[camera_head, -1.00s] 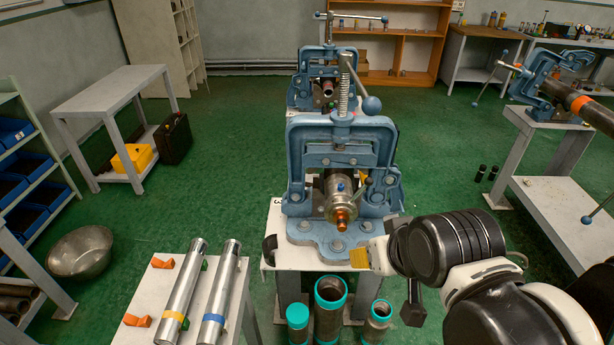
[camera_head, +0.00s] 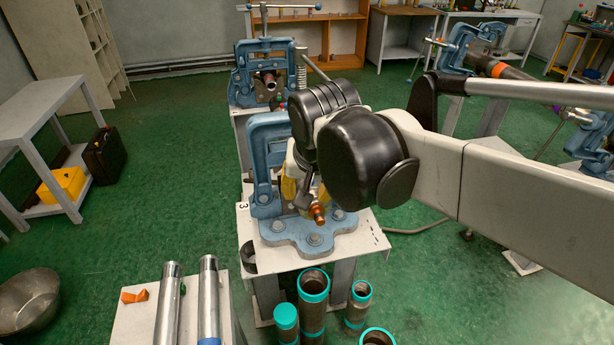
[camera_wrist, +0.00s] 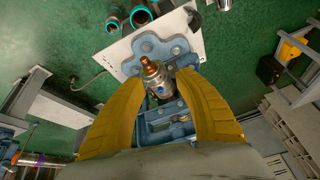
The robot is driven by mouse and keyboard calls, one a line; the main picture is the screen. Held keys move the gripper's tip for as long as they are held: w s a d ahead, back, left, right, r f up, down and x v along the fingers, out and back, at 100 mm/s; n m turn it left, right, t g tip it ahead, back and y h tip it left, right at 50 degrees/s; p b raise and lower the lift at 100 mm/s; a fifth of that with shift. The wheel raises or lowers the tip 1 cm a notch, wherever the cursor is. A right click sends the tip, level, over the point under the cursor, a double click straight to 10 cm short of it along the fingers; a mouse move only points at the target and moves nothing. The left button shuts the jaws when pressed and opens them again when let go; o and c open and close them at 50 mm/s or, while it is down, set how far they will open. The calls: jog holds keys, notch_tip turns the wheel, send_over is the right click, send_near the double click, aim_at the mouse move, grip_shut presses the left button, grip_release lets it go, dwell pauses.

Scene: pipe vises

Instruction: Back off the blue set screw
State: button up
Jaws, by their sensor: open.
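The blue pipe vise (camera_head: 264,170) stands bolted on a white table marked 3. A silver cylindrical fitting with a copper-coloured end (camera_head: 318,213) sits in it, mostly hidden by my arm in the head view. In the wrist view, the fitting (camera_wrist: 155,78) lies between my yellow fingers, copper end pointing away. The blue set screw (camera_wrist: 160,90) shows as a small blue spot on its side, between the fingers. My gripper (camera_wrist: 160,80) is open around the fitting from above, with a gap on each side; I cannot tell whether either finger touches. In the head view the set screw is hidden.
The white table (camera_head: 360,240) has free room at its front right. Several teal-ended pipes (camera_head: 313,290) stand on the floor in front. Two silver tubes (camera_head: 208,300) lie on a low table at left. A second blue vise (camera_head: 262,75) stands behind.

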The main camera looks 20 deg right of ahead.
jog(key=w+d+f+m+g+h+p, duration=0.1)
jog(key=w+d+f+m+g+h, duration=0.15)
jog(key=w+m, duration=0.6)
jog(key=w+d+f+m+g+h+p, duration=0.1)
jog(key=w+d+f+m+g, duration=0.4)
jog(key=w, duration=0.7)
jog(key=d+f+b, duration=0.1)
jog(key=f, duration=0.1)
jog(key=f+t+b, duration=0.1)
jog(key=f, duration=0.2)
jog(key=d+f+t+b, duration=0.1)
jog(key=f, duration=0.2)
jog(key=shift+s+d+f+m, duration=0.1)
jog(key=shift+d+f+m, duration=0.05)
jog(key=shift+d+m, duration=0.15)
jog(key=shift+c, duration=0.4)
grip_shut()
